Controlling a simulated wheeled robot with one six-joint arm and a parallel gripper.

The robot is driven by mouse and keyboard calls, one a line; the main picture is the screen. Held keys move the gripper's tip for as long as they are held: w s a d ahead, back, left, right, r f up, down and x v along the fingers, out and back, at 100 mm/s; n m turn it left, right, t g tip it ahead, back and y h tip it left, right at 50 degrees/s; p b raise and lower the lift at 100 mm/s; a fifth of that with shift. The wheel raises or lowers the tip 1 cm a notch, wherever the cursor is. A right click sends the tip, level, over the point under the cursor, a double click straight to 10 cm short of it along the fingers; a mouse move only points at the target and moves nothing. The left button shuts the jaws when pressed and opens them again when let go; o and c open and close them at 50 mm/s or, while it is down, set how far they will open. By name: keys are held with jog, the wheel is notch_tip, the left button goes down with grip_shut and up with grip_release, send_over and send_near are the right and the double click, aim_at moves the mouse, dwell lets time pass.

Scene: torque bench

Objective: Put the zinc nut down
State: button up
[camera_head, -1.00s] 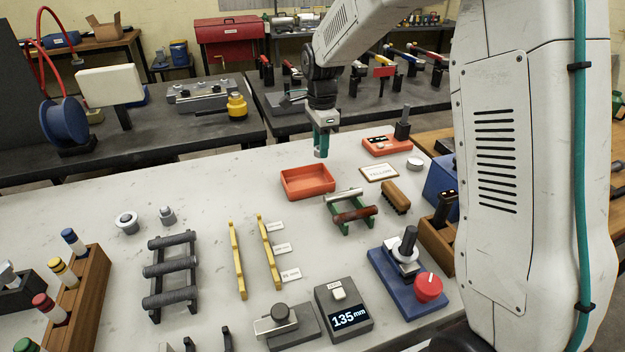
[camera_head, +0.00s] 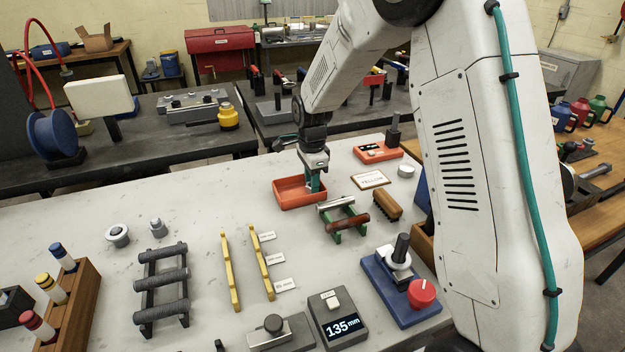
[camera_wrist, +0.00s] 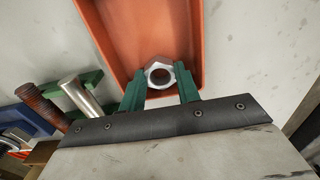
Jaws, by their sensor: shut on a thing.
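The zinc nut (camera_wrist: 159,73) is a silvery hex nut with a round hole, seen in the wrist view between the green fingertips of my gripper (camera_wrist: 160,82). My gripper is shut on it. Behind the nut in that view is the orange-red tray (camera_wrist: 105,22). In the head view my gripper (camera_head: 314,184) points down at the right part of the tray (camera_head: 299,206). The nut cannot be made out there. I cannot tell whether the nut touches the tray floor.
A green rack (camera_head: 337,238) with a silvery rod and a rusty rod stands just right of the tray. The white bench top left of the tray (camera_head: 215,190) is clear.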

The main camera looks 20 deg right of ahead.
jog(key=o, duration=1.1)
jog(key=shift+c, duration=0.2)
jog(key=shift+r, duration=0.1)
notch_tip(320, 180, up, 12)
jog(key=s+r+n, duration=0.4)
jog(key=s+r, duration=0.3)
jog(key=s, duration=0.2)
jog(key=s+d+n+t, duration=0.1)
jog(key=s+n, duration=1.3)
jog(key=s, duration=1.5)
jog(key=shift+r, duration=0.25)
jog(key=shift+d, duration=0.1)
